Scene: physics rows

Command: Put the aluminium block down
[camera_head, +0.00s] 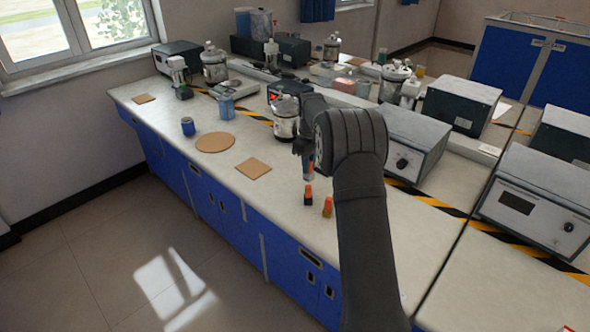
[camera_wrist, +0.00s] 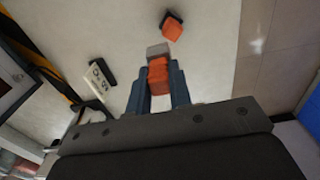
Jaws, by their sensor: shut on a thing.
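My gripper (camera_head: 308,166) is shut on the aluminium block (camera_wrist: 158,50), a grey piece with an orange upper part that sits between the two fingers in the wrist view. In the head view the block (camera_head: 308,175) hangs below the fingers and appears to be above the bench top; the exact gap is hard to tell. A dark block with an orange top (camera_head: 308,195) stands on the bench just below, and it shows ahead of the fingers in the wrist view (camera_wrist: 172,26). Another orange-topped block (camera_head: 327,207) stands close on its right.
A square cork mat (camera_head: 253,168), a round cork mat (camera_head: 215,142) and a small far mat (camera_head: 144,99) lie left on the bench. A blue cup (camera_head: 188,126) stands beyond the round mat. A metal vessel (camera_head: 286,118) and a grey instrument (camera_head: 412,140) stand behind my gripper.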

